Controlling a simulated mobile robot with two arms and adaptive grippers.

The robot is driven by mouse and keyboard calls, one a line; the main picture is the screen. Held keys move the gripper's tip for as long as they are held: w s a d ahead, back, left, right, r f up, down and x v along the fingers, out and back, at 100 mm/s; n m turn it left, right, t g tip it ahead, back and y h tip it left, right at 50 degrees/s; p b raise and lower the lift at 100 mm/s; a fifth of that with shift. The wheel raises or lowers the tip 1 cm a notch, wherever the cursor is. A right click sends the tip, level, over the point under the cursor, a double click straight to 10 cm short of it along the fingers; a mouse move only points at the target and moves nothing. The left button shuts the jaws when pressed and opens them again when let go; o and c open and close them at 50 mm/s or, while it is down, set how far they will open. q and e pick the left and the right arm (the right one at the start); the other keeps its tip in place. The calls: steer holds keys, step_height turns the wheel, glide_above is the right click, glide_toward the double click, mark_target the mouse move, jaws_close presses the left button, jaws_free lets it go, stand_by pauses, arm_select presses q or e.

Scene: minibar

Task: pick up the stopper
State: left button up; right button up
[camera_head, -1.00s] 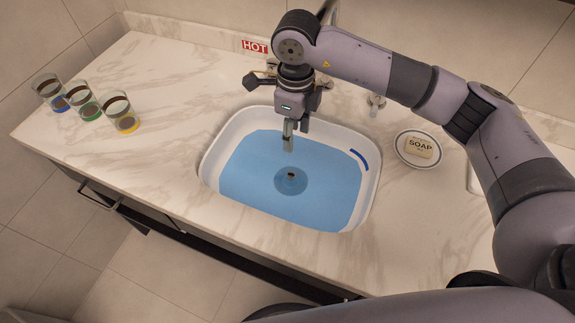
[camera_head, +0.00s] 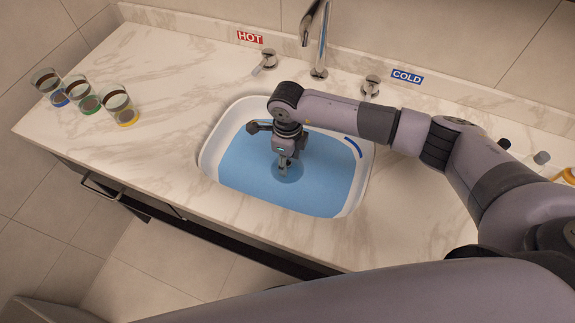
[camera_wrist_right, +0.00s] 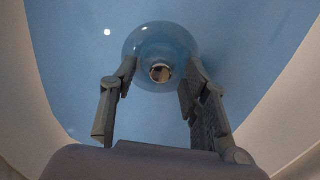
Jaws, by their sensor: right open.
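The stopper (camera_wrist_right: 160,48) is a round, see-through disc with a small knob at its middle, in the blue water of the sink. In the head view the stopper (camera_head: 289,178) shows partly, below my gripper. My right gripper (camera_head: 284,171) points down into the sink over it and hides its knob there. In the right wrist view my right gripper (camera_wrist_right: 158,77) is open, its fingers on either side of the knob with space around it. I cannot tell the fingertips' exact height above the stopper. My left gripper is not in view.
The white sink (camera_head: 213,150) is set in a marble counter (camera_head: 165,75). A tap (camera_head: 320,45) with hot and cold handles stands behind it. Several glasses with coloured bases are at the left; small bottles (camera_head: 541,158) are at the far right.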

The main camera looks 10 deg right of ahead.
steer(key=shift+f, duration=0.95)
jaws_close()
